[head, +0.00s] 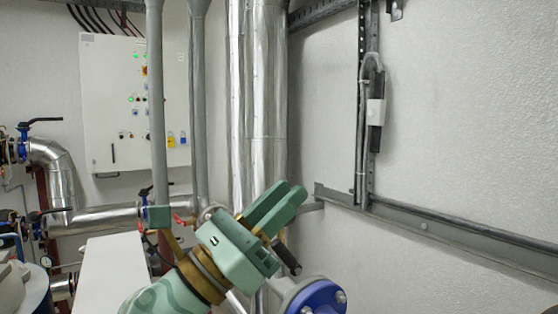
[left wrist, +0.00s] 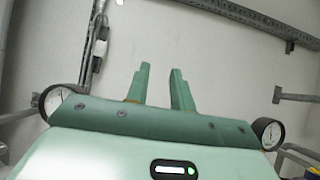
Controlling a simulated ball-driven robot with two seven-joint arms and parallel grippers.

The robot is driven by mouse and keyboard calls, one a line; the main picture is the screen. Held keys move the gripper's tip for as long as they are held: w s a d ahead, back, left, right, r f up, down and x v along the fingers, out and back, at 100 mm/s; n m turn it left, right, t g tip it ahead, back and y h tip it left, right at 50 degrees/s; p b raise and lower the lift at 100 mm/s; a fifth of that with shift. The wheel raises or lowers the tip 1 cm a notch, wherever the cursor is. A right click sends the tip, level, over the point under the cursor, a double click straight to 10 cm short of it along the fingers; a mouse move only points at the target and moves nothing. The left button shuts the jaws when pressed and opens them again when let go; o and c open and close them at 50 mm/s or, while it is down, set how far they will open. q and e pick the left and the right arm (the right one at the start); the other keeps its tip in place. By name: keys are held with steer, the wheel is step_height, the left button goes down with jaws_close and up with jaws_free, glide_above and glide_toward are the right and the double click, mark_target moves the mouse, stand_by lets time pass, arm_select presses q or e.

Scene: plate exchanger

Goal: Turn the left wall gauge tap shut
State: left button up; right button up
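My left gripper (head: 285,208) is raised in front of the wall in the head view, with its two green fingers pointing up and to the right. In the left wrist view its fingers (left wrist: 160,85) stand apart with nothing between them. A round gauge with a white face and black rim (left wrist: 57,100) shows at the left of the wrist view, partly behind the gripper body. A second gauge (left wrist: 268,132) shows at the right. I cannot make out a tap on either one; the gripper body covers the area below them. My right gripper is not in view.
A dark cylindrical part (head: 288,260) sits just below the gripper, close to a blue flange (head: 318,298). Shiny vertical pipes (head: 262,100) stand behind. A metal rail (head: 430,218) runs along the right wall. A white control cabinet (head: 112,100) hangs at the left.

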arm_select(q)
steer(key=s, duration=0.1)
steer(key=s+r, duration=0.1)
steer(key=s, duration=0.1)
steer(key=s+r, duration=0.1)
steer(key=shift+s+d+p, duration=0.15)
steer(key=shift+s+p, duration=0.2)
